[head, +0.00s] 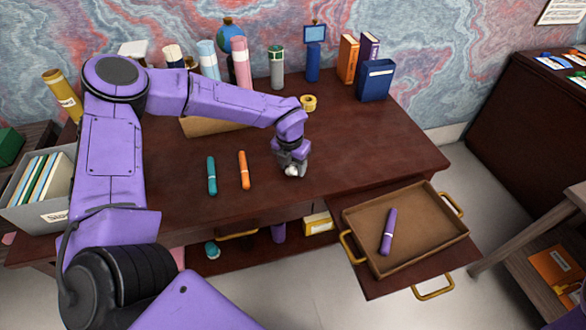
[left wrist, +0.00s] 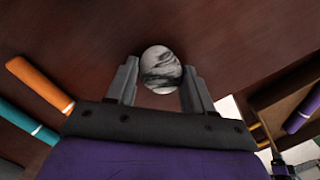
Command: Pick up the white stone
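The white stone (left wrist: 160,68), round with dark grey veins, sits between the two fingers of my left gripper (left wrist: 160,84) in the left wrist view. Both fingertips meet its sides with no clear gap, so the gripper appears shut on it. In the head view the stone (head: 291,170) shows as a small pale spot under my left gripper (head: 292,164), over the right half of the desk. I cannot tell whether it touches the desk top. My right gripper is not in view.
A teal marker (head: 211,175) and an orange marker (head: 243,170) lie left of the gripper. A tray (head: 425,208) holding a purple marker (head: 388,232) is at the right. Yellow tape (head: 308,103), bottles and books stand behind. The desk (head: 370,155) is clear right of the gripper.

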